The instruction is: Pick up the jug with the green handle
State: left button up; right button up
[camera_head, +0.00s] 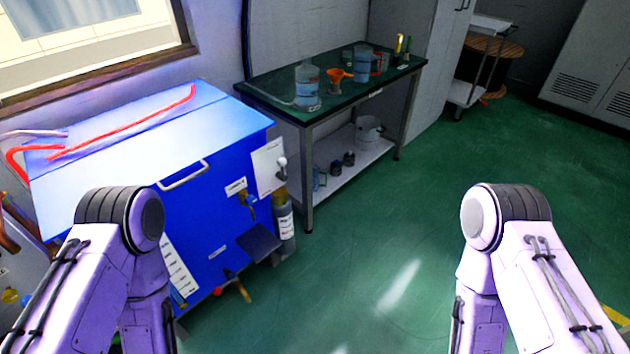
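Two clear bluish jugs stand upright on the dark green table top (330,93) against the back wall. The nearer jug (307,88) is at the left part of the table, and the other jug (362,65) is farther back to the right. A small bluish container (319,180) shows partly on the lower shelf, behind the table leg. I cannot make out a green handle on any of them at this size. Both my arms show at the bottom left and bottom right, well short of the table. Neither of my grippers is in view.
An orange funnel (338,76) stands between the jugs. Thin green and yellow items (399,45) stand at the table's right end. A white bucket (368,134) sits on the lower shelf. A blue cabinet (205,215) blocks the left. The green floor (430,200) is clear ahead.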

aim_at(316, 168)
jog(key=z, duration=1)
jog(key=i, duration=2.5)
jog(key=u, duration=2.95)
